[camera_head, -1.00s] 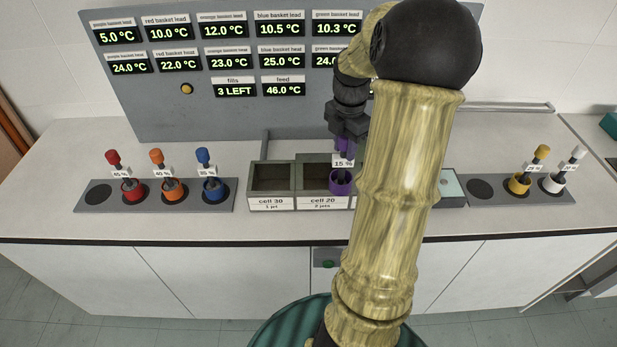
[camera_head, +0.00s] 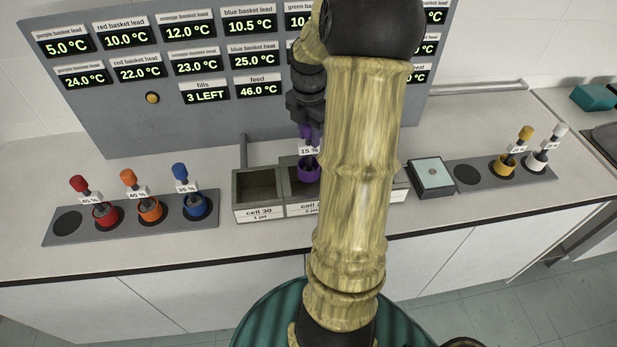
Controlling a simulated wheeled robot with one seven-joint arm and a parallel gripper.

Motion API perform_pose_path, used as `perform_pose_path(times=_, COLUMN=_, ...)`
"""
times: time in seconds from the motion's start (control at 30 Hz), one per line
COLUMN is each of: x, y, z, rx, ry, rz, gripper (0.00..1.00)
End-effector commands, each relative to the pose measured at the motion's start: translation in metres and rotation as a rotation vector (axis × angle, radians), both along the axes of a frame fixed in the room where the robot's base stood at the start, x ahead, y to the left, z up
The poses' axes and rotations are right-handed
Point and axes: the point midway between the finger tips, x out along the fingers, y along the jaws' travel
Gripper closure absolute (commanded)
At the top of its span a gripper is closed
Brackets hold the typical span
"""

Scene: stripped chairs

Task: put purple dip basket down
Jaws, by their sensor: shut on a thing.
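The purple dip basket (camera_head: 308,171) hangs upright over or inside the bin labelled cell 20 (camera_head: 296,209); I cannot tell how deep it sits. It carries a tag reading 15 %. My gripper (camera_head: 307,130) is shut on the basket's purple upper end, above the tag. My arm hides the right part of cell 20 and whatever stands directly behind it. The left rack (camera_head: 127,217) has an empty round well (camera_head: 67,223) at its left end. The right rack (camera_head: 485,171) also has an empty well (camera_head: 467,174) at its left end.
Red (camera_head: 105,214), orange (camera_head: 150,209) and blue (camera_head: 195,204) baskets fill the left rack's other wells. Yellow (camera_head: 504,167) and white (camera_head: 536,161) baskets stand at right. Cell 30 (camera_head: 258,187) looks empty. A box with a pale top (camera_head: 432,172) borders the right rack. A display panel rises behind.

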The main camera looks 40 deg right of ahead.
Motion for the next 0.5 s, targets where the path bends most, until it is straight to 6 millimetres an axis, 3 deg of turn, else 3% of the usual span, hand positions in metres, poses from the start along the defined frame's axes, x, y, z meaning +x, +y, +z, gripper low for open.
perform_pose_path(times=0.23, x=-0.001, y=0.001, z=-0.043, rx=0.003, ry=0.004, rz=0.002, gripper=1.0)
perform_pose_path(times=0.5, x=0.0, y=0.0, z=-0.05, rx=0.0, ry=0.001, rz=0.001, gripper=1.0)
